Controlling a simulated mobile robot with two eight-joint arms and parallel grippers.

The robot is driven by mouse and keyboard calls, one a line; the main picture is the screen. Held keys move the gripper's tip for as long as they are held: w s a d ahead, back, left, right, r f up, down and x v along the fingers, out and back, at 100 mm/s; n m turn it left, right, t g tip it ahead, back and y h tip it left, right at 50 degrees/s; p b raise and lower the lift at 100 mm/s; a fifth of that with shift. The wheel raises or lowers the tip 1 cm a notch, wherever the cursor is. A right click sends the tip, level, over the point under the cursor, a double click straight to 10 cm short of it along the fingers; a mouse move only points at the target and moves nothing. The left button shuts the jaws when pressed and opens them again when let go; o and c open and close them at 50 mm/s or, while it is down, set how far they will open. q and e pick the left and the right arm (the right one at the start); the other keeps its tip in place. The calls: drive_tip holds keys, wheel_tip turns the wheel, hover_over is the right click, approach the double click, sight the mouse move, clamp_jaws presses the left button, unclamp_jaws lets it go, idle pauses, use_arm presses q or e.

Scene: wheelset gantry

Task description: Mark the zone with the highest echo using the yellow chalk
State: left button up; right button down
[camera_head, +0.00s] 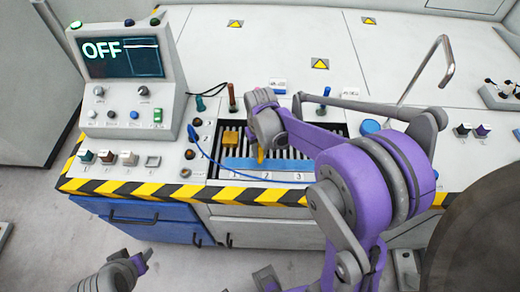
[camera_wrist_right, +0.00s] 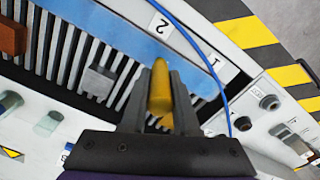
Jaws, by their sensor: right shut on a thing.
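My right gripper (camera_head: 261,141) is shut on the yellow chalk (camera_head: 260,155), which points down over the slatted recess by the blue strip (camera_head: 240,163). In the right wrist view the chalk (camera_wrist_right: 160,92) stands between the two fingers (camera_wrist_right: 160,100), its tip near the blue strip (camera_wrist_right: 195,82). I cannot tell whether the tip touches. Labels 1, 2 and 3 run along the front edge; 2 (camera_wrist_right: 161,25) and 1 (camera_wrist_right: 216,62) show in the wrist view. The screen (camera_head: 122,57) reads OFF. My left gripper (camera_head: 138,263) is low at the left, away from the bench; its jaws are unclear.
A blue cable (camera_head: 213,160) loops across the recess's left side. An orange-yellow block (camera_head: 202,131) sits by the slats, and a grey block (camera_wrist_right: 98,82) lies on them. Upright handles (camera_head: 232,97) stand behind. Knobs and switches (camera_head: 129,158) line the left front. My right arm covers the right side.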

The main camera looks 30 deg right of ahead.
drive_tip(key=shift+f+b, duration=0.3)
drive_tip(key=shift+f, duration=0.15)
drive_tip(key=shift+d, duration=0.15)
idle(0.3)
drive_tip(key=shift+s+d+r, duration=0.1)
drive_tip(key=shift+s+d, duration=0.15)
drive_tip(key=shift+d, duration=0.05)
drive_tip(key=shift+s+d, duration=0.1)
drive_tip(key=shift+s+d, duration=0.2)
drive_tip(key=shift+d, duration=0.15)
drive_tip(key=shift+s+d, duration=0.1)
drive_tip(key=shift+d, duration=0.1)
drive_tip(key=shift+s+d, duration=0.15)
drive_tip(key=shift+d, duration=0.1)
